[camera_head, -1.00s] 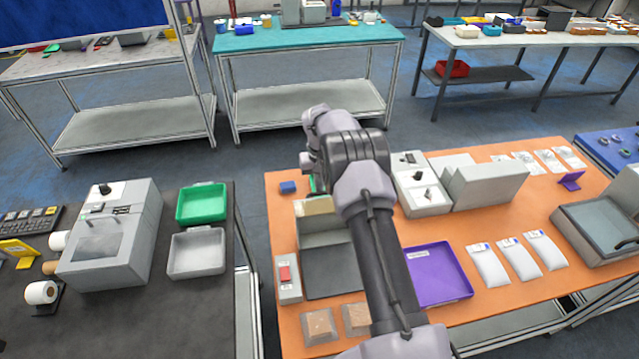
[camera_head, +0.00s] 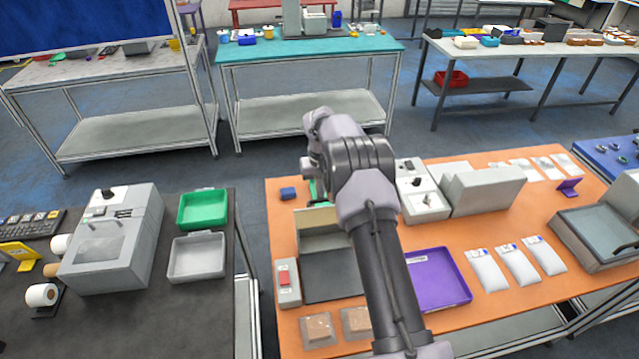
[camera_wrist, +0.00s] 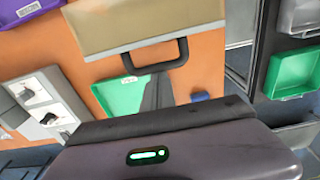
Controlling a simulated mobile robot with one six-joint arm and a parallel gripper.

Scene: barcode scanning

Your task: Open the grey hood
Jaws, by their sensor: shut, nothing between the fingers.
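The grey hood (camera_head: 318,243), beige-grey in this light, stands raised at the back of its dark grey base (camera_head: 330,283) on the orange table. In the wrist view its tan face (camera_wrist: 150,25) shows, with a black bar handle (camera_wrist: 181,54) along its edge. My gripper (camera_wrist: 157,78) is shut and empty. Its dark fingers reach up close to the handle; I cannot tell whether they touch it. In the head view my arm hides the hood's right part and most of the gripper.
A small box with a red switch (camera_head: 285,279) stands left of the base, and a purple tray (camera_head: 437,280) to its right. A green tray (camera_wrist: 120,96) and a blue block (camera_head: 288,194) lie behind the hood. A grey machine (camera_head: 484,191) stands right of my arm.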

